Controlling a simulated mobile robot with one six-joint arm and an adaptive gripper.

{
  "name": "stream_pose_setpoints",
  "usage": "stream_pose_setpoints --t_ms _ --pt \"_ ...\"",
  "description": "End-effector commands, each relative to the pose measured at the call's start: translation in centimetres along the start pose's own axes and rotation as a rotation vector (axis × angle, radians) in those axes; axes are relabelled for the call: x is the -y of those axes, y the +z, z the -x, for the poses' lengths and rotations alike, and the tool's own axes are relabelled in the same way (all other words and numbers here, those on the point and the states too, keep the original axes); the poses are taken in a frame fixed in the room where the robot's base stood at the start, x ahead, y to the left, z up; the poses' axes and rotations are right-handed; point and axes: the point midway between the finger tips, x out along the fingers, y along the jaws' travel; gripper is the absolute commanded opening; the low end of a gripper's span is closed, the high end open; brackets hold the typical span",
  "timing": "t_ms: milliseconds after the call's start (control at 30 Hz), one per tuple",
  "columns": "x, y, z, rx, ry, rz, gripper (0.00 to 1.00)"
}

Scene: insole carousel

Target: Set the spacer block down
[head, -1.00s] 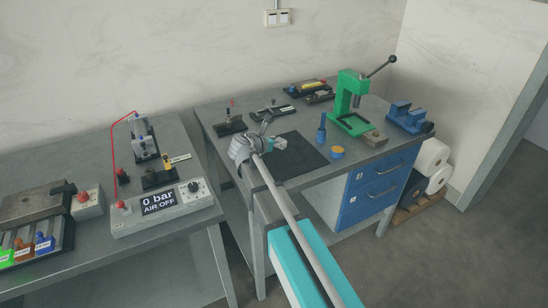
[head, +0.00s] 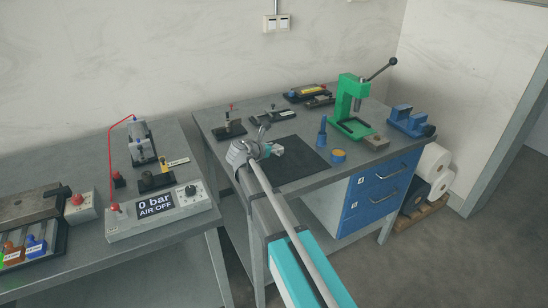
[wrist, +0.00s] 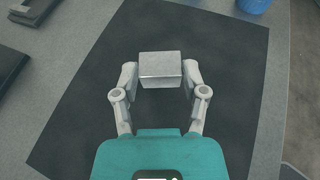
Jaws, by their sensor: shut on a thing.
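The spacer block (wrist: 160,70) is a small grey metal block. In the wrist view it sits between the two fingers of my gripper (wrist: 160,84), which is shut on it. Below it lies a dark mat (wrist: 85,100) on the bench. In the head view my gripper (head: 275,150) is over the left part of the same mat (head: 305,160). The block is too small and too much covered by the gripper to make out there. I cannot tell whether its underside touches the mat.
A green press (head: 350,105), a grey block (head: 376,142) and a blue vise (head: 410,120) stand right of the mat. A blue bottle (head: 322,132) and an orange-topped tin (head: 338,156) are at its right edge. Small fixtures (head: 230,125) line the back. The mat's right part is clear.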

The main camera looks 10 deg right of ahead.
Motion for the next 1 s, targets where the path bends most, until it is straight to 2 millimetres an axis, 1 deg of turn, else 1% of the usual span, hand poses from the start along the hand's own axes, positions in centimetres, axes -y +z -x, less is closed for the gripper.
stream_pose_setpoints --t_ms 33,100,300,733,900,933,1000 --pt "0.0 -0.8 -0.3 0.0 0.0 0.0 0.06" --pt "0.0 -1.4 -0.6 0.0 0.0 0.0 0.06" --pt "0.0 -2.6 -1.0 0.0 0.0 0.0 0.06" --pt "0.0 -2.7 -1.1 0.0 0.0 0.0 0.06" --pt "0.0 -3.1 -1.2 0.0 0.0 0.0 0.06" --pt "0.0 -3.1 -1.2 0.0 0.0 0.0 0.58" --pt "0.0 -3.0 -1.2 0.0 0.0 0.0 0.71"
